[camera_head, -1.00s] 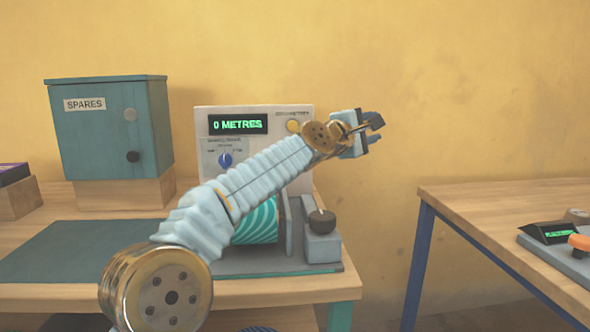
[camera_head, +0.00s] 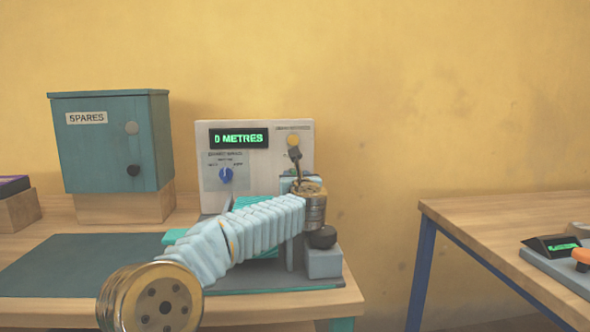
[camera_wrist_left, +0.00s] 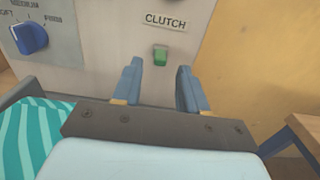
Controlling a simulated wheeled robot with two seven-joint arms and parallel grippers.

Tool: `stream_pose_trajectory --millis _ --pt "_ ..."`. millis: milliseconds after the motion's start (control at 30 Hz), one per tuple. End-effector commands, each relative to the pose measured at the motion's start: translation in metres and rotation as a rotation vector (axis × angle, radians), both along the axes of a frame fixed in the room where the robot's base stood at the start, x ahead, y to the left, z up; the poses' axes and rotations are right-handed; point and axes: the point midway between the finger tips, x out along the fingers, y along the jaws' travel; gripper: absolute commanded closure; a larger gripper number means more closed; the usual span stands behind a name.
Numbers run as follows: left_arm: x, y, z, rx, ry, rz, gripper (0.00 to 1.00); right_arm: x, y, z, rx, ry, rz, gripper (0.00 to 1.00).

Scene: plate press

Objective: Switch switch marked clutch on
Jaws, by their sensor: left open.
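The clutch switch (camera_wrist_left: 160,55) is a small green rocker on the pale panel, below the CLUTCH label (camera_wrist_left: 166,20) in the left wrist view. Whether it is on or off cannot be told. My left gripper (camera_wrist_left: 157,72) is open and empty, its two blue fingers pointing at the panel, one to each side of the switch's line. The switch appears just beyond the fingertips, untouched. In the head view my left arm and wrist cover the panel's lower right, and the switch cannot be made out. My right gripper is not in view.
The machine's panel has a 0 METRES display (camera_head: 239,138), a blue knob (camera_head: 226,175) and a yellow button (camera_head: 293,140). A teal-striped roll (camera_wrist_left: 40,140) and a dark round knob (camera_head: 322,237) are near my arm. A SPARES cabinet (camera_head: 105,150) stands left; another table (camera_head: 500,215) stands right.

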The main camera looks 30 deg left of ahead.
Motion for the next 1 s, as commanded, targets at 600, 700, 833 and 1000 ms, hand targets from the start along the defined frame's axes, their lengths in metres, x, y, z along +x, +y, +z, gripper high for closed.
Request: stream_pose_trajectory --millis 600,700,833,1000 --pt "0.030 0.019 0.000 0.002 0.000 -0.001 0.64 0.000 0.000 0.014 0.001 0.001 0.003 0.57" --pt "0.030 0.019 0.000 0.002 0.000 -0.001 0.79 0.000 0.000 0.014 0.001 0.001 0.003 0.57" --pt "0.030 0.019 0.000 0.002 0.000 -0.001 0.99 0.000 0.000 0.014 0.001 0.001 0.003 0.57" --pt "0.030 0.019 0.001 0.000 0.002 -0.001 1.00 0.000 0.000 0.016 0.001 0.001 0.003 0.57"
